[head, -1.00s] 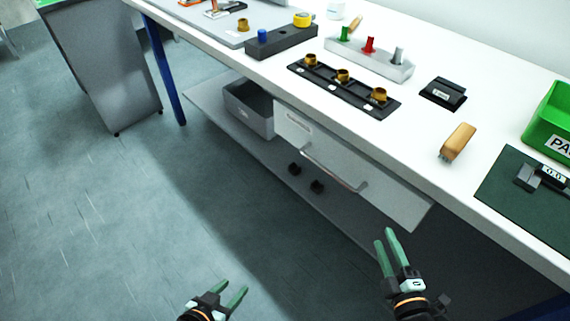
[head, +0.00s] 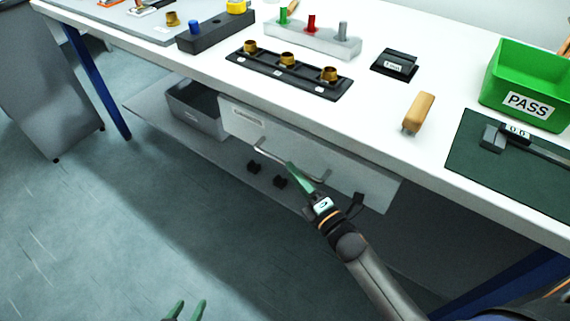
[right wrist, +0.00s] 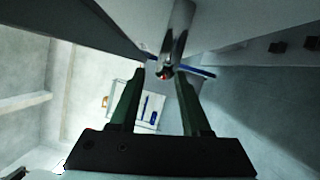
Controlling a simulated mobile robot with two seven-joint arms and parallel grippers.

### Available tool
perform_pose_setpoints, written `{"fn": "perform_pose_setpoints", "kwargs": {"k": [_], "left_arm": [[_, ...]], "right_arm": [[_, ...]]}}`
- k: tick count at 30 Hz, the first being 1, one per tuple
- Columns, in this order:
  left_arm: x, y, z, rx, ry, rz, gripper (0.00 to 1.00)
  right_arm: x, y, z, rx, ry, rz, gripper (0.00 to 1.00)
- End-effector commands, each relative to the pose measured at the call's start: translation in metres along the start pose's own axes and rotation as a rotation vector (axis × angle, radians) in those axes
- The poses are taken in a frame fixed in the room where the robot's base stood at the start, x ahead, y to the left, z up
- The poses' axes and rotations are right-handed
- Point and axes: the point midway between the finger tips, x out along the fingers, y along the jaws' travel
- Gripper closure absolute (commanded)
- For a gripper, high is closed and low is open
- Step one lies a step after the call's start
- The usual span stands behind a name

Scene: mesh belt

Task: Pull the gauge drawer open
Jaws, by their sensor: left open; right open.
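The gauge drawer (head: 350,180) is a pale panel with a label under the bench top and looks closed. Its metal bar handle (head: 268,150) runs along the front. My right gripper (head: 293,168) is at the handle, its fingers overlapping the bar in the head view. In the right wrist view the shiny handle (right wrist: 176,38) comes in from the top, between or just beyond the open fingertips (right wrist: 160,73); contact cannot be told. My left gripper (head: 187,308) is open and empty at the bottom edge of the head view, away from the drawer, mostly cut off.
The white bench top (head: 375,115) bears a black fixture, a wooden-handled tool (head: 418,112), a green PASS bin (head: 525,85) and a caliper. The floor before the drawer is clear.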

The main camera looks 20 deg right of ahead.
Motion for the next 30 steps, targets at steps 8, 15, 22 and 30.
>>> {"fn": "perform_pose_setpoints", "kwargs": {"k": [8,15,22,30], "left_arm": [[0.002,-0.002,0.004,0.001,-0.001,-0.003,0.50],[0.001,-0.002,0.003,0.001,-0.001,-0.004,0.50],[0.001,-0.002,0.003,0.001,0.000,-0.004,0.50],[0.001,-0.003,0.003,0.000,-0.001,-0.005,0.50]], "right_arm": [[0.037,-0.001,0.000,0.001,0.000,0.000,0.53],[0.044,-0.001,0.000,0.002,0.000,-0.002,0.53],[0.043,-0.001,0.000,0.002,0.000,-0.002,0.60],[0.043,0.000,0.000,0.002,0.000,-0.001,0.90]]}}
